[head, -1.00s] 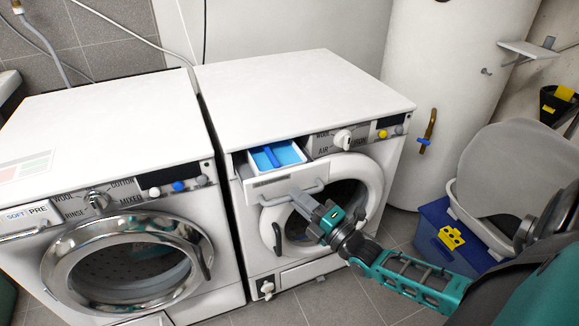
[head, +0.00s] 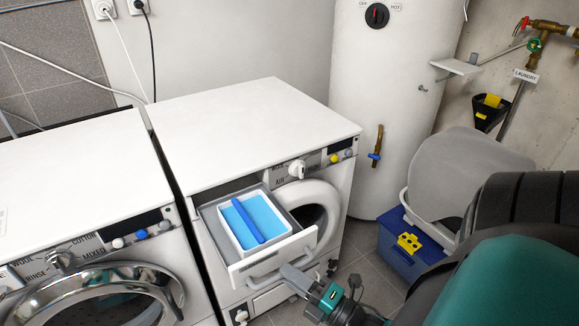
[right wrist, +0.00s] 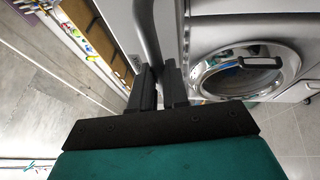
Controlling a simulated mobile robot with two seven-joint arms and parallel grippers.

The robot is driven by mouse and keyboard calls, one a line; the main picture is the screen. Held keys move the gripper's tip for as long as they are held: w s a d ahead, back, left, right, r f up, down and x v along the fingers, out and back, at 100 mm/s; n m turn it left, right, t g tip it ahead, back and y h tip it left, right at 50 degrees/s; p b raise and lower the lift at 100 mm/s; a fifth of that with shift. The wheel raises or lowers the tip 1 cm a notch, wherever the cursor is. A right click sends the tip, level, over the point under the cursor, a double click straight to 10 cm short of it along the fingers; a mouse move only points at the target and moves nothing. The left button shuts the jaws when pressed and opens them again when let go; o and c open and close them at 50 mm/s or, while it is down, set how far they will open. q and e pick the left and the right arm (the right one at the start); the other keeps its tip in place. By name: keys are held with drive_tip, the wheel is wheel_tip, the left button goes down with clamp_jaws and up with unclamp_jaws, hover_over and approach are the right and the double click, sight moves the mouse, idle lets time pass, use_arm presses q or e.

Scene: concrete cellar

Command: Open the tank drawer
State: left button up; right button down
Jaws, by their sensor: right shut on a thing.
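The tank drawer (head: 236,268) sticks well out of the front of the right-hand washing machine (head: 255,130). Inside it is a white tank (head: 225,218) with a light blue top and a dark blue bar (head: 247,222). A grey bar handle (head: 262,279) runs along the drawer front. My right gripper (head: 296,276) is at the right end of this handle. In the right wrist view its two dark fingers (right wrist: 159,85) are closed around the grey handle (right wrist: 146,35). My left gripper is not in view.
A second washing machine (head: 75,190) stands to the left, with a narrow gap between. A white boiler (head: 385,90) stands behind. A blue box (head: 400,250) and a grey-lidded bin (head: 455,180) stand on the right. Some tiled floor (head: 355,268) is clear in front.

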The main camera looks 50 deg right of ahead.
drive_tip(key=c, duration=1.1)
unclamp_jaws()
drive_tip(key=b+v, duration=0.1)
drive_tip(key=v, duration=1.2)
drive_tip(key=shift+w, duration=0.1)
drive_tip(key=w+a+m+g, duration=0.3)
drive_tip(key=a+m, duration=0.1)
drive_tip(key=m, duration=0.2)
drive_tip(key=w+a+f+m+g, duration=0.1)
drive_tip(key=w+a+m+g, duration=0.2)
drive_tip(key=w+a+m, duration=0.1)
drive_tip(key=w+a+m+g+h+p, duration=0.1)
drive_tip(key=w+a+m+g, duration=0.2)
drive_tip(key=a+m, duration=0.3)
drive_tip(key=shift+w+a+f+m, duration=0.25)
drive_tip(key=shift+w+f+m, duration=0.15)
drive_tip(key=shift+m, duration=0.6)
